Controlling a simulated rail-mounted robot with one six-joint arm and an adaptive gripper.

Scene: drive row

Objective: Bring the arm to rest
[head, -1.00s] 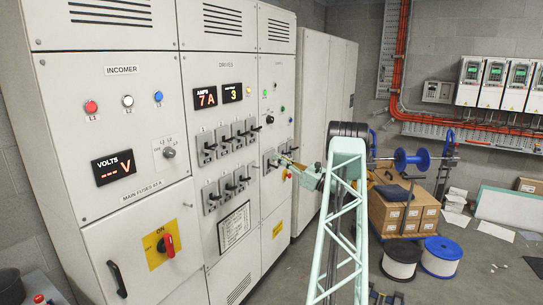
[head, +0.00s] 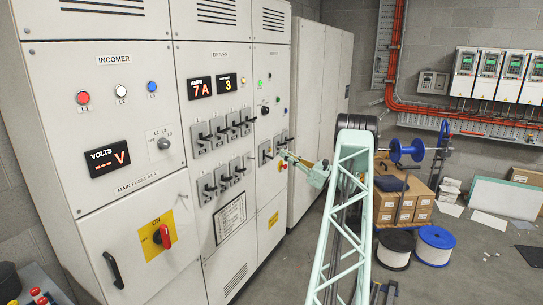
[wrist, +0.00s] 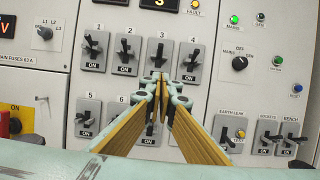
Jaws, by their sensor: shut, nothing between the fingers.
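Beyond the tips is a row of black lever switches numbered 1 to 4, such as switch 1 (wrist: 92,47) and switch 4 (wrist: 192,62). The fingers partly cover the lower row, where switch 5 (wrist: 87,118) shows at the left. My arm's lattice link rises from the bottom of the head view.
A rotary selector (wrist: 239,63) and an earth-leakage switch (wrist: 230,132) are right of my fingers in the wrist view. Stacked cartons (head: 400,200), a blue cable reel (head: 407,150) and cable drums (head: 435,246) stand right of my arm.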

